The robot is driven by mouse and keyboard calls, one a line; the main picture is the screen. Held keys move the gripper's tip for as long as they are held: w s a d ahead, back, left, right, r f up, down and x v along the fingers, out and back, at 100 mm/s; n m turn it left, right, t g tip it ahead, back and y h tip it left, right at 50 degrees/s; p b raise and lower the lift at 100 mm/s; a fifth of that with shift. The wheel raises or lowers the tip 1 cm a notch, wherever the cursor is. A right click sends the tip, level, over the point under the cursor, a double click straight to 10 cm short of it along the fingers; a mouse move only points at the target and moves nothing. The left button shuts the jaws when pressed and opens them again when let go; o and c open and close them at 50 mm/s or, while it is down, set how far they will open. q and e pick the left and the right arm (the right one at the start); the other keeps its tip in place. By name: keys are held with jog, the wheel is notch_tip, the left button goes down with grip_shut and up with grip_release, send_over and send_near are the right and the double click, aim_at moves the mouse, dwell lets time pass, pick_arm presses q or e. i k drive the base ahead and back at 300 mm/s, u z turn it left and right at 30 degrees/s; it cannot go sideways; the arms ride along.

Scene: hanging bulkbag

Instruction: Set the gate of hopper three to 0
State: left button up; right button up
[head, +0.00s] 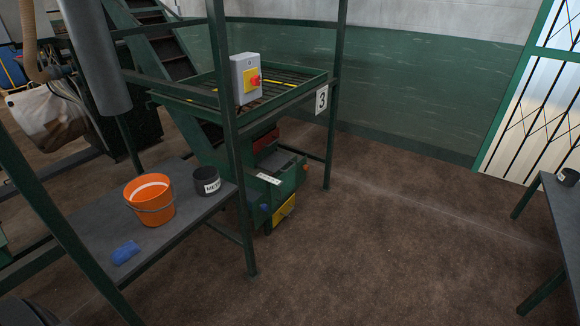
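Hopper three is the green steel frame with a white plate (321,99) marked 3 at its upper right leg. A barred tray (290,85) sits at its top. Low inside the frame is a green box-like outlet (290,181) with a white marked strip (268,179) on its face. A blue knob-like part (264,207) and a yellow part (284,209) show below it. The gate's position and the strip's marks are too small to read. Neither of my grippers is in view.
A grey switch box (245,78) with a red knob is on the frame. A dark bench (165,235) at left holds an orange bucket (150,200), a black tub (206,181) and a blue item (125,252). Another bench (565,205) stands right. Brown floor (400,240) between is clear.

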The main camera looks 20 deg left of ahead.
aim_at(273, 162)
jog(key=z, duration=0.55)
jog(key=i, duration=3.7)
jog(key=u, duration=1.3)
jog(key=i, duration=1.1)
jog(key=u, duration=1.15)
jog(key=i, duration=0.2)
jog(key=u, duration=0.1)
